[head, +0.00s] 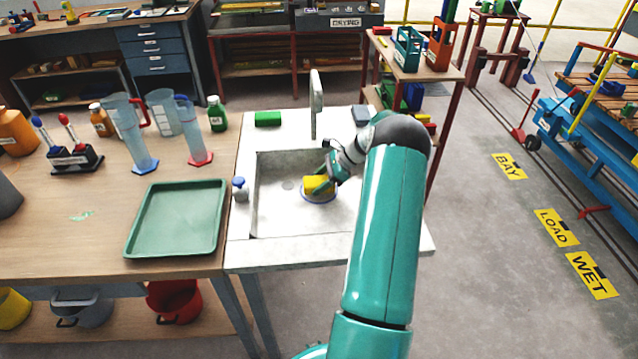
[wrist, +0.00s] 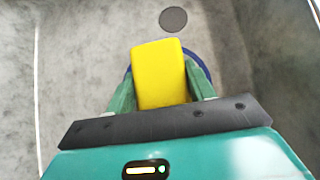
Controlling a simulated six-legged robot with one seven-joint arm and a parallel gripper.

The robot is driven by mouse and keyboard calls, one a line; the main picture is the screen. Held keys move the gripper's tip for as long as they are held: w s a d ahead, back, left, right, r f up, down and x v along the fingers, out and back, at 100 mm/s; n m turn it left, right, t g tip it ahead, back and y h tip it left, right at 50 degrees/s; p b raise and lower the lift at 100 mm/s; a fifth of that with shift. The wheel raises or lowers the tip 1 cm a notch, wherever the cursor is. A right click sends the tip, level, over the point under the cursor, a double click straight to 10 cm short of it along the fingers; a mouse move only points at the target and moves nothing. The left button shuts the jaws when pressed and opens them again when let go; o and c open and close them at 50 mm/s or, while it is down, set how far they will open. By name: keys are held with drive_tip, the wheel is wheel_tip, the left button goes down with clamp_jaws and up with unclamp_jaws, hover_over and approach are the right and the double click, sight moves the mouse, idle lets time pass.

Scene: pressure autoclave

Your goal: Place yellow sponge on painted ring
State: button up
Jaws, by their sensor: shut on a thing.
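The yellow sponge (head: 317,185) is between the fingers of my gripper (head: 324,184), inside the sink basin. In the wrist view the sponge (wrist: 159,74) fills the gap between the two green fingers of my gripper (wrist: 162,92), which is shut on it. The painted blue ring (head: 319,201) is on the basin floor, directly under the sponge. In the wrist view parts of the ring (wrist: 203,68) show on both sides of the sponge; the rest is hidden. I cannot tell whether the sponge touches the floor.
The sink (head: 268,215) has a tall tap (head: 316,104) at its back edge and a drain (wrist: 173,19) in its floor. A green block (head: 268,118) lies on the back rim. A green tray (head: 177,218) lies on the bench to the left.

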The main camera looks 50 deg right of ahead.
drive_tip(key=shift+f, duration=0.3)
drive_tip(key=shift+f, duration=0.15)
drive_tip(key=o, duration=0.9)
drive_tip(key=shift+o, duration=0.2)
drive_tip(key=v, duration=1.2)
